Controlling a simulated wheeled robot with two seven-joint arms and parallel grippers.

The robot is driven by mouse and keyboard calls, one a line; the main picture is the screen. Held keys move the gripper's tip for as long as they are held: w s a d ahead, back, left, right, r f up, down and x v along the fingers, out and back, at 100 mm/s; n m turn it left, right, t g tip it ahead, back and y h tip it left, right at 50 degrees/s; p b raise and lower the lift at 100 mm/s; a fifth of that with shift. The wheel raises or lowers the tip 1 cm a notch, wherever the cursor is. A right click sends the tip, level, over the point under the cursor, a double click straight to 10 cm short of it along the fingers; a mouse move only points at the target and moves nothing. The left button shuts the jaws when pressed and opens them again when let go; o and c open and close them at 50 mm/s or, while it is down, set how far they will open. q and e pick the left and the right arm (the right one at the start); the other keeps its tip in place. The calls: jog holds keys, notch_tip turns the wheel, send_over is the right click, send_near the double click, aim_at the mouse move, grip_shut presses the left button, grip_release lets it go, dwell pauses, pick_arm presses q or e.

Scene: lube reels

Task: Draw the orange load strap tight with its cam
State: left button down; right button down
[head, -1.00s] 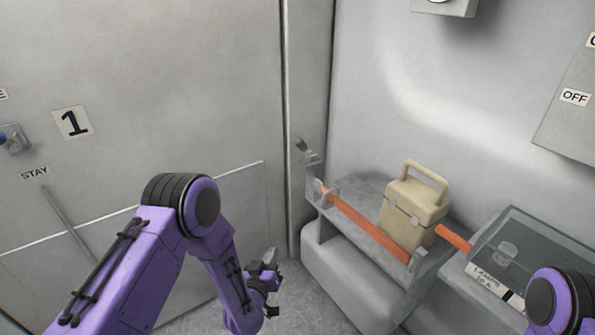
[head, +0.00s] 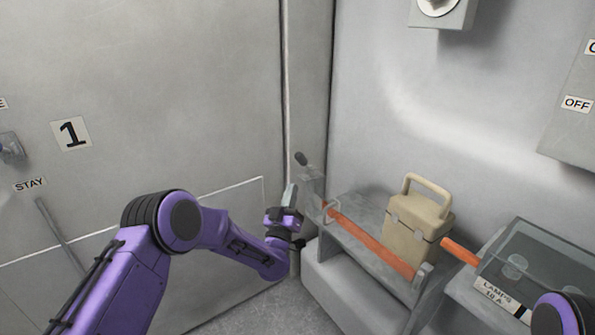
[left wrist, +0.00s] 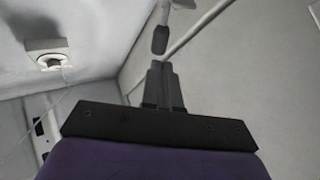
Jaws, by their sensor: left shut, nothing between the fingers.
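The orange load strap (head: 370,240) runs along the front of a grey shelf, past a beige case (head: 416,226). At its left end is the cam with a clear bracket (head: 314,186) and a lever whose dark grip (head: 301,158) points up. My left gripper (head: 290,192) is shut and empty, just below and left of the grip, apart from it. In the left wrist view the closed fingers (left wrist: 163,82) point at the dark grip (left wrist: 160,40), which is a little beyond the tips. My right gripper is out of view; only part of that arm shows.
A clear-lidded box (head: 530,265) labelled for lamps stands right of the shelf. A vertical post (head: 308,100) stands right behind the cam. Bare floor (head: 270,310) lies below my left arm.

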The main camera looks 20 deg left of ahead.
aim_at(300, 162)
pick_arm(q)
jog(key=x, duration=0.7)
jog(key=shift+w, duration=0.25)
jog(key=shift+r+p, duration=0.15)
jog(key=shift+p, duration=0.15)
